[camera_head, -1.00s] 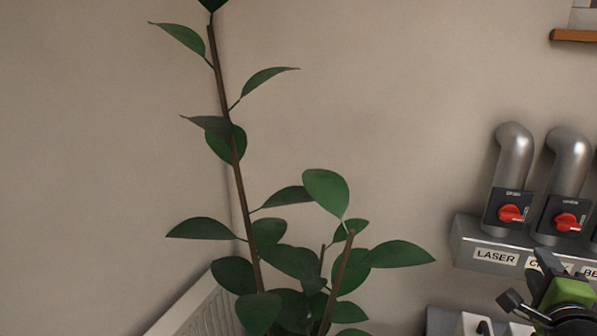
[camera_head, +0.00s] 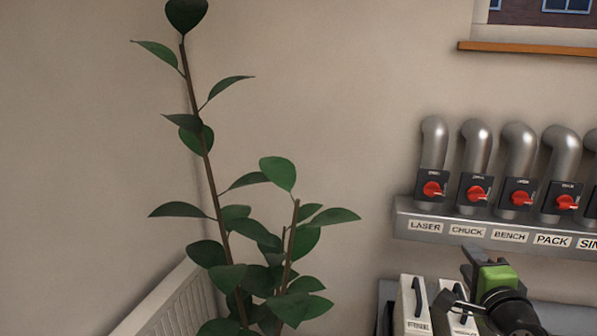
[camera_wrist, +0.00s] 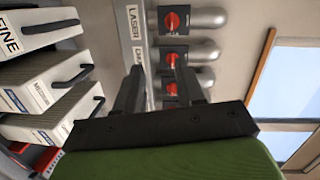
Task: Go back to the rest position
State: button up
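My gripper (camera_head: 455,275) is at the lower right of the head view, with a green body and black fingers. In the wrist view its two black fingers (camera_wrist: 156,78) stand apart with nothing held between them. In the head view it is below the metal rail with labels (camera_head: 480,237) and in front of the wall. Part of my arm shows at the bottom right.
Several grey pipes (camera_head: 475,145) with red knobs (camera_head: 432,189) stand above the rail. White cases with black handles (camera_head: 414,308) are beside my gripper, also at left in the wrist view (camera_wrist: 45,95). A leafy plant (camera_head: 275,260) and a white radiator (camera_head: 170,305) are at left.

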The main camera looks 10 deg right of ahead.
jog(key=a+n+g+y+p, duration=0.5)
jog(key=a+n, duration=0.7)
jog(key=a, duration=0.8)
jog(key=s+a+n+g+p, duration=0.1)
jog(key=s+a+n+g, duration=0.1)
jog(key=s, duration=0.6)
jog(key=s+a+f+n+g+y+p, duration=0.1)
jog(key=s+a+n+g, duration=0.2)
jog(key=s+a+n, duration=0.2)
jog(key=s+n, duration=0.2)
jog(key=s, duration=0.2)
jog(key=shift+a+f, duration=0.25)
jog(key=shift+a, duration=0.05)
jog(key=shift+s, duration=0.1)
